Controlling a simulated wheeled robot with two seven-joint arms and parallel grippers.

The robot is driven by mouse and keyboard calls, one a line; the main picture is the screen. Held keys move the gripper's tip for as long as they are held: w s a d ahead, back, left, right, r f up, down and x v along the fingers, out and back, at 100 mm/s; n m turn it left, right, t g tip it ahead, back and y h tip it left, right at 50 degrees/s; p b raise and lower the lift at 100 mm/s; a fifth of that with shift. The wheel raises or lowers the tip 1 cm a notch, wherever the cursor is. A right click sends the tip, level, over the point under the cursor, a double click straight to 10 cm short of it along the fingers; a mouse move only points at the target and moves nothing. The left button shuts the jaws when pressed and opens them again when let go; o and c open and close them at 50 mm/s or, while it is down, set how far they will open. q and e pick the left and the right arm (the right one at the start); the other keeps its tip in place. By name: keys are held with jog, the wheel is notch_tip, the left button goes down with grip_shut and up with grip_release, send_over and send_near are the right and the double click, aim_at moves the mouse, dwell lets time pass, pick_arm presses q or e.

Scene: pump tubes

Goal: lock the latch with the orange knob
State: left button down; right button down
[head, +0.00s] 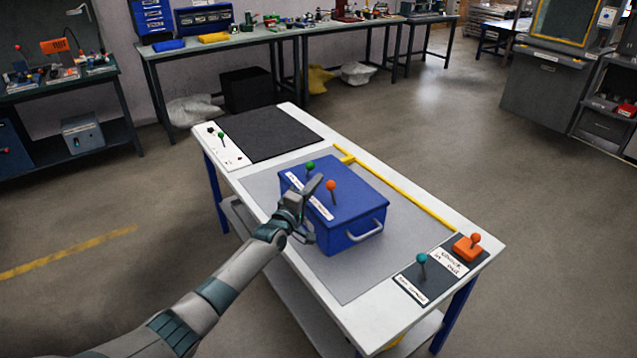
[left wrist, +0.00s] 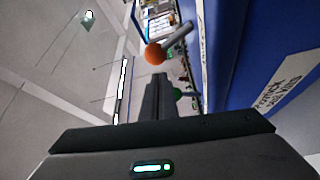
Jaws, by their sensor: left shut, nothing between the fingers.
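The blue box (head: 350,205) stands on the grey mat of the table. The latch's orange knob (head: 331,186) stands up on a thin stem at the box's lid, and a green knob (head: 310,167) is farther back. My left gripper (head: 315,186) is shut and empty, by the box's left side close to the orange knob. In the left wrist view the orange ball (left wrist: 154,54) with its grey stem shows just beyond the shut fingers (left wrist: 158,85).
The box has a side handle (head: 366,232). A teal knob (head: 422,259) and another orange knob on an orange block (head: 467,248) stand at the table's right end. A white panel with a green-topped lever (head: 221,136) and a black mat (head: 268,133) lie at the far left.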

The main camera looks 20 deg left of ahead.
pick_arm(q)
jog(key=shift+s+d+f, duration=0.15)
jog(key=shift+s+d, duration=0.15)
jog(key=shift+d, duration=0.35)
pick_arm(e)
jog(key=shift+s+d+r, duration=0.15)
jog(key=shift+s+r, duration=0.05)
jog(key=shift+s, duration=0.2)
jog(key=shift+s+d+r, duration=0.1)
jog(key=shift+s+r, duration=0.05)
jog(key=shift+s, duration=0.25)
jog(key=shift+f, duration=0.25)
